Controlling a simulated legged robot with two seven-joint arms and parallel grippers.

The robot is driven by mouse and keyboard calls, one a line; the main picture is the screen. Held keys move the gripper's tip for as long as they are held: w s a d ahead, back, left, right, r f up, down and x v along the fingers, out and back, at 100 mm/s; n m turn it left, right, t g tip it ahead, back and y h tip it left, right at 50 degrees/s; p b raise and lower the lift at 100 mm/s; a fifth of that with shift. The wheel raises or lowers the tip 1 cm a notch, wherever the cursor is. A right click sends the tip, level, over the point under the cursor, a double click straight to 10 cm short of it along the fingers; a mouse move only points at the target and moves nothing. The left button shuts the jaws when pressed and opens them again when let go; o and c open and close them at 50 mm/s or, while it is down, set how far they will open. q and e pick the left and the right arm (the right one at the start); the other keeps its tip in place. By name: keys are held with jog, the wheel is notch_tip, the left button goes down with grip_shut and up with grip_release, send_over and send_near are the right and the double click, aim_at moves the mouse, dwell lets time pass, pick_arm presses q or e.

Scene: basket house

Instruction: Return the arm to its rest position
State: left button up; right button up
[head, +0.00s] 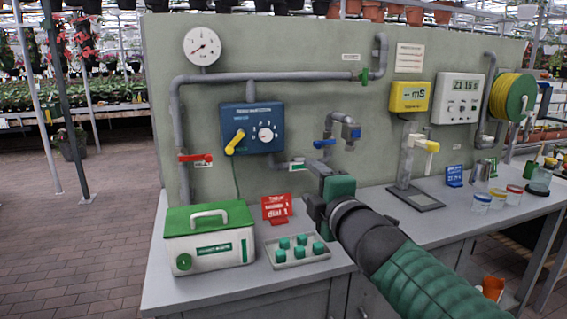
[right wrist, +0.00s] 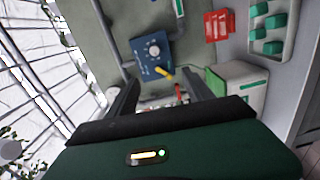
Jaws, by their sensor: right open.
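My right arm (head: 425,285), with a green ribbed sleeve and a dark wrist, reaches in from the lower right of the head view. Its gripper (head: 312,188) is above the bench, in front of the grey panel and right of the red sign. The jaws are apart and nothing shows between them. In the right wrist view the two dark fingers (right wrist: 162,80) stand apart, with the blue control box (right wrist: 152,55) and its yellow lever visible beyond them. My left gripper is in neither view.
The grey bench (head: 215,290) carries a green-lidded white box (head: 208,253), a red sign (head: 276,208), a tray (head: 282,262) of green pieces and several small jars at right. Pipes, a gauge (head: 202,46) and meters cover the panel (head: 300,90). The paved floor at left is open.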

jog(key=s+d+f+m+g+h, duration=0.2)
jog(key=d+f+m, duration=0.15)
jog(key=f, duration=0.55)
jog(key=s+d+f+m+g+h, duration=0.1)
jog(key=d+f+m+g, duration=0.2)
jog(key=f, duration=0.5)
jog(key=s+d+f+m+g+h, duration=0.1)
jog(key=s+d+f+m+h, duration=0.2)
jog(key=f, duration=0.6)
jog(key=s+d+f+m+g, duration=0.2)
jog(key=s+f+m+g, duration=0.3)
jog(key=s+f, duration=0.55)
jog(key=s+d+f+m+g, duration=0.3)
jog(key=s+f+m, duration=0.4)
jog(key=s+f, duration=0.35)
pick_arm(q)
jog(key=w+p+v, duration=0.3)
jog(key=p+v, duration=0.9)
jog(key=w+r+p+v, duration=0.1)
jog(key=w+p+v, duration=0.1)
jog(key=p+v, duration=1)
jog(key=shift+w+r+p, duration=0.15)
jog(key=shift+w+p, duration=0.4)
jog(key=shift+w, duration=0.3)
pick_arm(e)
notch_tip(320, 180, up, 26)
jog(key=shift+a+y, duration=0.2)
jog(key=shift+y, duration=0.2)
jog(key=shift+n, duration=0.25)
